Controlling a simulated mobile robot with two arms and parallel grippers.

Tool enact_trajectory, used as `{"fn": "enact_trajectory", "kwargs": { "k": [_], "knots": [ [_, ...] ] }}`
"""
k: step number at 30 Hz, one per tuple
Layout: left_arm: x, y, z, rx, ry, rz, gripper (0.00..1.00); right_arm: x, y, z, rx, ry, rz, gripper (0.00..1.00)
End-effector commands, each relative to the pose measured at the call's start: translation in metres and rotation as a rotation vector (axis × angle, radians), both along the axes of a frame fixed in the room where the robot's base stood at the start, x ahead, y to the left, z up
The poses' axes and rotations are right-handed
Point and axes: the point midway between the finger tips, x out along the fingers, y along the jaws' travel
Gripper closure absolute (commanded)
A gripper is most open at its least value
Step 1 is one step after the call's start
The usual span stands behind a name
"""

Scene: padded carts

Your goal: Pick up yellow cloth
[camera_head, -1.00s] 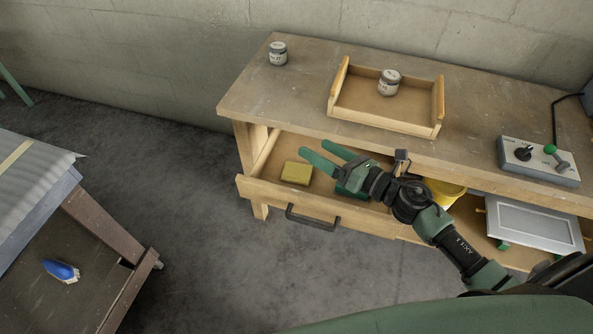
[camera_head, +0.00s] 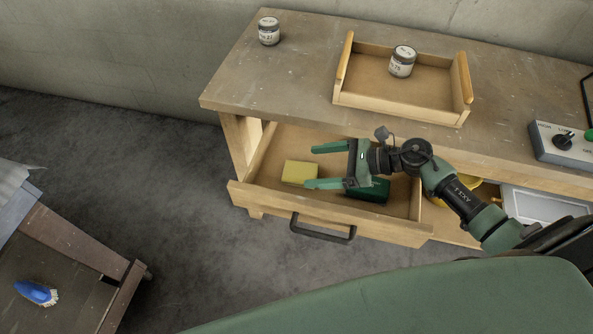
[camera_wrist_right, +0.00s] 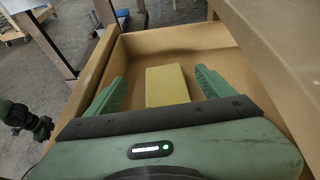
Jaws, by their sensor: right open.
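The yellow cloth (camera_head: 299,172) is a folded block lying in the open wooden drawer (camera_head: 262,197), toward its left side. My right gripper (camera_head: 318,167) is open above the drawer, its fingers pointing left toward the cloth. In the right wrist view the cloth (camera_wrist_right: 167,86) shows between and ahead of the two green fingers (camera_wrist_right: 158,88), not gripped; its near end is cut off by the gripper body. A dark green object (camera_head: 369,191) lies in the drawer, partly under my right gripper.
A wooden tray (camera_head: 400,113) with a jar (camera_head: 402,61) stands on the bench top (camera_head: 285,75), with another jar (camera_head: 269,31) at its left corner. A control box (camera_head: 562,146) stands at right. A cart with a blue brush (camera_head: 36,292) is at lower left.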

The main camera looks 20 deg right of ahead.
Motion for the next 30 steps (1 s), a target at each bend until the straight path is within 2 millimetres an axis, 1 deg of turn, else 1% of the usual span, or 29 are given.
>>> {"fn": "enact_trajectory", "kwargs": {
  "k": [1, 4, 14, 18, 21, 25, 30],
  "knots": [
    [-0.005, 0.0, -0.009, 0.001, 0.007, 0.0, 0.64, 0.0, 0.0, -0.008, -0.001, 0.0, 0.0, 0.16],
    [-0.007, 0.001, -0.013, 0.001, 0.011, 0.0, 0.64, 0.001, 0.001, -0.013, -0.002, -0.001, 0.002, 0.16],
    [-0.004, 0.001, -0.002, 0.001, 0.007, 0.0, 0.64, 0.017, 0.029, -0.022, 0.003, -0.001, -0.001, 0.16],
    [-0.004, 0.001, 0.006, 0.001, 0.007, 0.0, 0.64, 0.025, 0.047, -0.031, 0.004, 0.0, -0.001, 0.16],
    [-0.003, 0.001, 0.007, 0.001, 0.005, 0.0, 0.64, 0.032, 0.057, -0.038, 0.002, -0.001, -0.001, 0.16],
    [-0.002, 0.0, 0.007, 0.001, 0.004, 0.0, 0.64, 0.035, 0.063, -0.042, 0.0, 0.001, 0.0, 0.16],
    [-0.002, 0.0, 0.007, 0.001, 0.004, 0.0, 0.64, 0.035, 0.063, -0.043, -0.001, 0.001, 0.0, 0.16]
  ]
}}
